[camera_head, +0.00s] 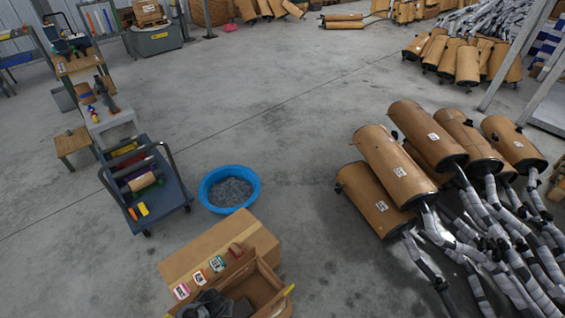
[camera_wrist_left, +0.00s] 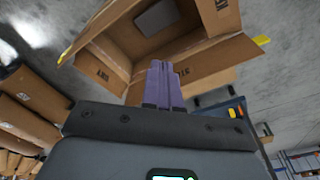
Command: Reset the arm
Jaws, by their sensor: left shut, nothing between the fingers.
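My left gripper (camera_wrist_left: 162,70) shows in the left wrist view as two purple fingers pressed together, with nothing between them. It points toward an open cardboard box (camera_wrist_left: 112,55). A grey flat piece (camera_wrist_left: 157,17) shows inside that box. The gap between the fingertips and the box is hard to judge. Neither gripper can be made out with certainty in the head view. My right gripper is not in view.
In the head view, an open carton (camera_head: 265,287) with dark grey items stands at the bottom, by a blue tub (camera_head: 254,181) and a trolley (camera_head: 170,194). Brown wrapped mufflers (camera_head: 395,165) are piled at right. The middle floor is clear.

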